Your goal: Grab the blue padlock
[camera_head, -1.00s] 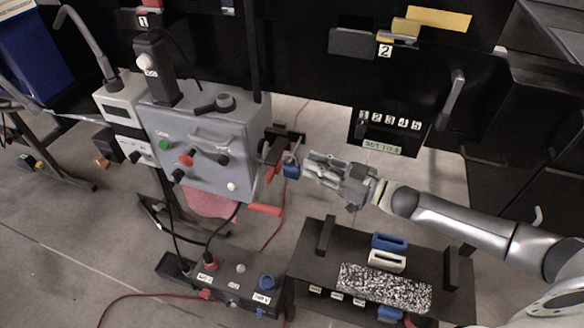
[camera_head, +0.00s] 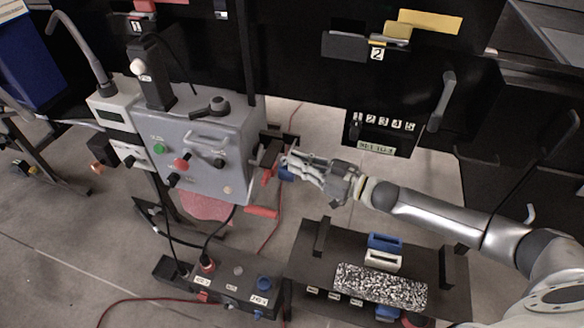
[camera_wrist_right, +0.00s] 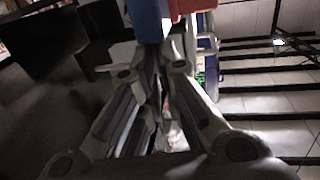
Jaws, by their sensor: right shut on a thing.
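The blue padlock (camera_head: 286,171) hangs at the dark bracket with red parts on the right side of the grey control box. My right gripper (camera_head: 292,168) reaches it from the right, and its fingers are shut on the padlock and partly cover it. In the right wrist view the blue padlock (camera_wrist_right: 148,20) is at the top, at the fingertips of my right gripper (camera_wrist_right: 160,52). The padlock's shackle is hidden. My left gripper is not in view.
The grey control box (camera_head: 190,135) stands left of the padlock. A red handle (camera_head: 262,211) sticks out below it. A dark table (camera_head: 305,262) with blue and white pieces and a speckled block lies below my right arm. Black cabinets stand behind.

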